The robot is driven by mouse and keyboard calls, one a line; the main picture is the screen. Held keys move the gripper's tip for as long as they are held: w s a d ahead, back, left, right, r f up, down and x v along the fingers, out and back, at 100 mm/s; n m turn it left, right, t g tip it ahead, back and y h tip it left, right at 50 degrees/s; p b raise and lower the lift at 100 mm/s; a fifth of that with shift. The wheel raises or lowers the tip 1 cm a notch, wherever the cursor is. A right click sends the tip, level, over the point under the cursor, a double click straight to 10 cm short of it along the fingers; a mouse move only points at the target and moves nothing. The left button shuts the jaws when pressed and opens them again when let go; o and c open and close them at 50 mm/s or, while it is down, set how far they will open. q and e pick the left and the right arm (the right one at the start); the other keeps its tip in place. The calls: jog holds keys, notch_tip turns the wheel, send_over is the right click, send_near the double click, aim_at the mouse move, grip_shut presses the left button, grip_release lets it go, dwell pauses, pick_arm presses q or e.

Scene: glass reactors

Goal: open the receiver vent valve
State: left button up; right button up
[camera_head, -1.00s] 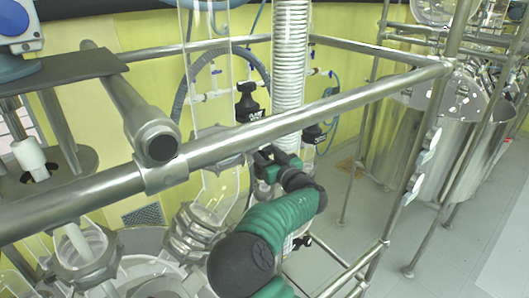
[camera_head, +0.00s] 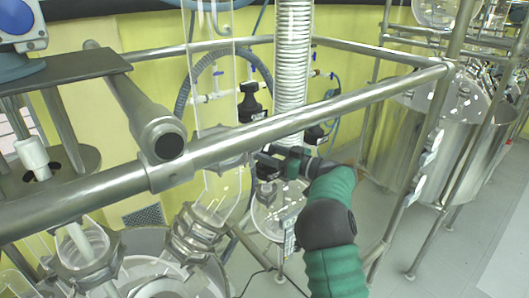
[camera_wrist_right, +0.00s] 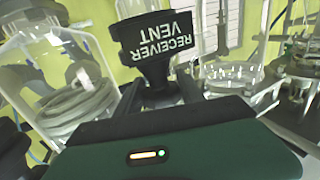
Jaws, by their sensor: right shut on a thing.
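The receiver vent valve shows in the right wrist view as a black handle (camera_wrist_right: 165,48) with white "RECEIVER VENT" lettering, upside down there. My right gripper (camera_wrist_right: 165,97) is shut on it, close in front of the camera. In the head view my right gripper (camera_head: 268,162) is just below the steel rail, beside the clear vertical pipe. The handle in its jaws cannot be made out clearly in that view. How far the valve is turned cannot be told. My left gripper is not in view.
A steel rail (camera_head: 300,117) crosses in front of the gripper. Other black labelled valve handles (camera_head: 250,102) are close by. A clear vessel (camera_head: 268,212) hangs below. A steel tank (camera_head: 405,150) stands at right, with open floor nearer.

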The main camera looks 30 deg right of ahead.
jog(key=shift+d+n+g+y+p, duration=0.1)
jog(key=shift+n+g+y+p, duration=0.25)
jog(key=shift+n+g+y, duration=0.55)
jog(key=shift+s+y, duration=0.1)
jog(key=shift+y, duration=0.3)
jog(key=o, duration=1.1)
jog(key=shift+c, duration=0.2)
jog(key=shift+s+d, duration=0.15)
jog(key=shift+d, duration=0.1)
